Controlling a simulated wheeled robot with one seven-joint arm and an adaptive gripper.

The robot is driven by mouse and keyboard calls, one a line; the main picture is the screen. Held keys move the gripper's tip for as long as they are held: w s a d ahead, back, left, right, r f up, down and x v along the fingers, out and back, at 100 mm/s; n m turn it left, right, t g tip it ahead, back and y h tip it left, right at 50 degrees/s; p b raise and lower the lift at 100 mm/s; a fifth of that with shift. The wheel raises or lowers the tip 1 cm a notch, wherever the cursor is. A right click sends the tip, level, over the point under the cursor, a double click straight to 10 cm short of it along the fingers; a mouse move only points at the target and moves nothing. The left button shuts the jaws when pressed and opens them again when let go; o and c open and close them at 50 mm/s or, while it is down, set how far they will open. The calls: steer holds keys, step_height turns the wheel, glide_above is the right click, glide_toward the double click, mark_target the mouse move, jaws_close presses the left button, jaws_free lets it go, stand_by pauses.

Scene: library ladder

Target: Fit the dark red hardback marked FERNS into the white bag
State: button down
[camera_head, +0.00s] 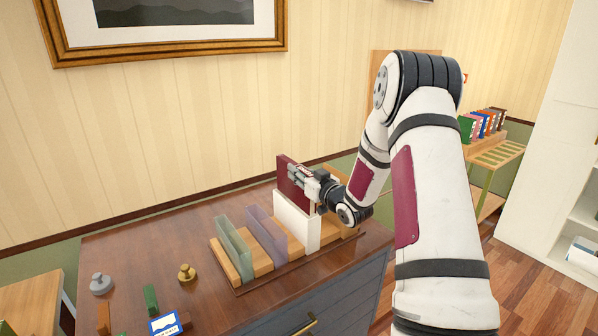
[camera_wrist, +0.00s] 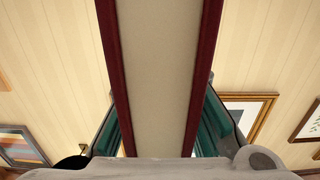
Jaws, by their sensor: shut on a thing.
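The dark red hardback (camera_head: 290,176) is upright in my gripper (camera_head: 312,184), just above and partly behind the white bag (camera_head: 297,222). In the wrist view the book's page block (camera_wrist: 160,70) runs between its two red covers, with a green finger pad on each side. My gripper is shut on the book. The white bag stands upright on a wooden rack (camera_head: 232,262) on the dark cabinet. The book's lower part is hidden by the bag, so I cannot tell whether it is inside. The FERNS marking is not readable.
A purple sleeve (camera_head: 266,236) and a grey-green sleeve (camera_head: 234,250) stand left of the bag on the same rack. A brass knob-shaped weight (camera_head: 187,273), a grey one (camera_head: 101,284) and a blue-white card (camera_head: 164,325) sit on the cabinet's left. The cabinet top behind the rack is clear.

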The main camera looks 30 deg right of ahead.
mark_target(300, 200)
steer(key=shift+f+b, duration=1.45)
steer(key=shift+f, duration=3.4)
steer(key=c, duration=1.3)
jaws_free()
steer(key=shift+f, duration=0.1)
steer(key=shift+s, duration=0.2)
steer(key=s, duration=1.1)
steer(key=shift+s+d, duration=0.2)
steer(key=shift+s, duration=0.15)
steer(key=shift+w, duration=0.1)
